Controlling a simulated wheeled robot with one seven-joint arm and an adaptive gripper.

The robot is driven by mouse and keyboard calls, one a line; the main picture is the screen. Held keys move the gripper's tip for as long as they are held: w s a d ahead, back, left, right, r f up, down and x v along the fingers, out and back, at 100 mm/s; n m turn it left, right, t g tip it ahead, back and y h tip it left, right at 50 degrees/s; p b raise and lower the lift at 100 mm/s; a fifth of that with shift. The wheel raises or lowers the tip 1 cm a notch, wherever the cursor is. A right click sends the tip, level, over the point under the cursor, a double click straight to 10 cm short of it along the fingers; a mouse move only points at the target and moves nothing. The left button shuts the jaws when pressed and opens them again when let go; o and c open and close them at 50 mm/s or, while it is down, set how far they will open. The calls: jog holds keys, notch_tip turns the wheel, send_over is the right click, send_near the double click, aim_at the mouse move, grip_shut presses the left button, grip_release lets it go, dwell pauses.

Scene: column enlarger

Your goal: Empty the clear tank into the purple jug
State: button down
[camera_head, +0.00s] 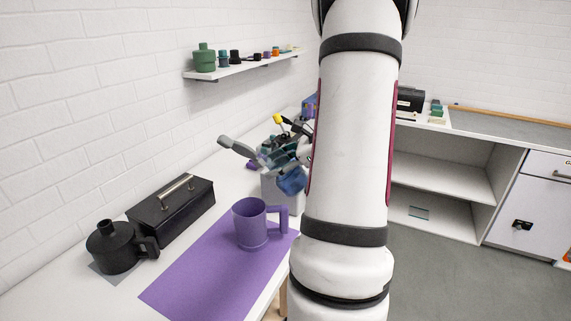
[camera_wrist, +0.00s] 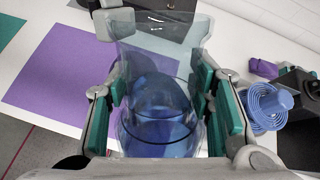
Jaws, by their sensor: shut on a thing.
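The purple jug (camera_head: 250,226) stands upright on the purple mat (camera_head: 205,275), its handle to the right. My gripper (camera_head: 287,158) is behind and to the right of the jug, above the white counter. It is shut on the clear tank, a see-through vessel with a bluish tint. The tank (camera_wrist: 160,135) sits between the green finger pads in the wrist view, and a blue part of it (camera_head: 291,181) shows below the fingers in the head view. The jug cannot be made out in the wrist view. I cannot tell the liquid level in the tank.
A black box with a handle (camera_head: 172,212) and a black lidded vessel (camera_head: 118,246) stand left of the mat. A blue ridged reel (camera_wrist: 267,104) is right of my gripper in the wrist view. A wall shelf (camera_head: 240,68) holds several small containers.

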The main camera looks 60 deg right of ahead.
jog(key=shift+w+a+r, duration=0.25)
jog(key=shift+w+r, duration=0.05)
jog(key=shift+w, duration=0.05)
jog(key=shift+w+f, duration=0.1)
jog(key=shift+w+f+b, duration=0.15)
jog(key=shift+f+b, duration=0.8)
jog(key=shift+f, duration=1)
jog(key=shift+r+n+g+h+p, duration=0.3)
jog(key=shift+r+g+h+p, duration=0.1)
jog(key=shift+r+g+p, duration=0.25)
jog(key=shift+s+r+g+h+p, duration=0.3)
jog(key=shift+g+p, duration=0.15)
jog(key=shift+g, duration=0.2)
jog(key=shift+f+b, duration=1.25)
jog(key=shift+f, duration=0.65)
jog(key=shift+w+f+n+g+h, duration=0.1)
jog(key=shift+f+n+g+h, duration=0.2)
jog(key=shift+f+g+h, duration=0.35)
jog(key=shift+d+g, duration=0.1)
jog(key=shift+g, duration=0.35)
